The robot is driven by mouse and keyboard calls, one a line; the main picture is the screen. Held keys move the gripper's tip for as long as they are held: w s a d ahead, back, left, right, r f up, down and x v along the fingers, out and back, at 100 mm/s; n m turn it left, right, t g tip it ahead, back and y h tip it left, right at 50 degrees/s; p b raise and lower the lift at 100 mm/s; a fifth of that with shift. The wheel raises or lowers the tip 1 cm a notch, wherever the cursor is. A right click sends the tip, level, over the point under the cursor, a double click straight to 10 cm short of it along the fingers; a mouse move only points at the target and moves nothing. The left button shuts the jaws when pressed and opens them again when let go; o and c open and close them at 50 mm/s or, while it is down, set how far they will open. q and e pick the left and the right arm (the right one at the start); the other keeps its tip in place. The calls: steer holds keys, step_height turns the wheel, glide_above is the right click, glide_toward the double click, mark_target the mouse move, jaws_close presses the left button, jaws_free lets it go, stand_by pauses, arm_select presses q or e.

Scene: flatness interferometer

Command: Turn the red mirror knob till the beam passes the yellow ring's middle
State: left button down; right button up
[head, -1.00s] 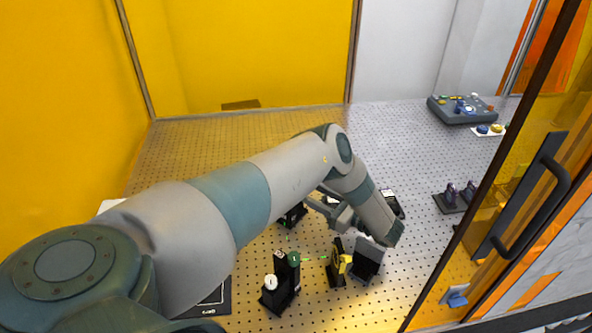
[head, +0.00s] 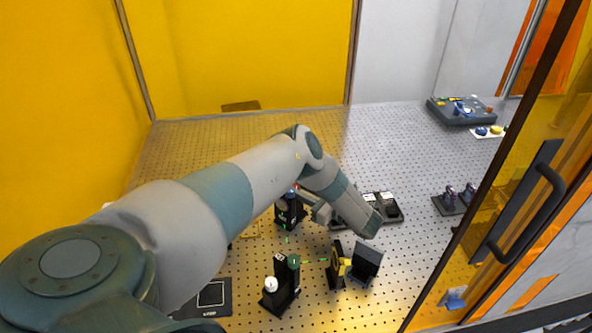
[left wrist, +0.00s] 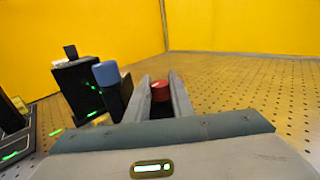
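The red mirror knob (left wrist: 160,92) sits between the two fingers of my left gripper (left wrist: 161,80) in the left wrist view. The fingers are apart on either side of it; I see no clear grip. In the head view the left gripper (head: 308,206) is beside a black mirror mount (head: 289,215), partly covering it. A blue knob (left wrist: 106,74) stands left of the fingers. The yellow ring (head: 336,258) is on a black mount at front right, seen at a slant. Green beam dashes (head: 323,260) show left of it; where the beam meets the ring is unclear. My right gripper is out of view.
Another black mount with a green knob (head: 294,262) and a white knob (head: 271,284) stands in front. A dark block (head: 367,258) is right of the ring. A black tray (head: 393,210) lies behind.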

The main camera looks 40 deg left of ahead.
arm_select(q)
steer(key=shift+n+g, duration=0.3)
steer(key=shift+g, duration=0.2)
steer(key=shift+n+g+h, duration=0.3)
steer(key=shift+n+g, duration=0.2)
steer(key=shift+g, duration=0.3)
steer(key=shift+n+g+h, duration=0.4)
steer(key=shift+n+g, duration=0.5)
steer(key=shift+g, duration=0.7)
steer(key=shift+w+n+g+h+b, duration=0.1)
steer(key=shift+n+g+h+b, duration=0.25)
steer(key=shift+n, duration=0.15)
steer(key=shift+w+n+g+h+b, duration=0.1)
steer(key=shift+n+g+h+b, duration=0.15)
steer(key=shift+n+g+b, duration=0.25)
steer(key=shift+r+g+b, duration=0.1)
steer(key=shift+g+b, duration=0.25)
steer(key=shift+b, duration=0.15)
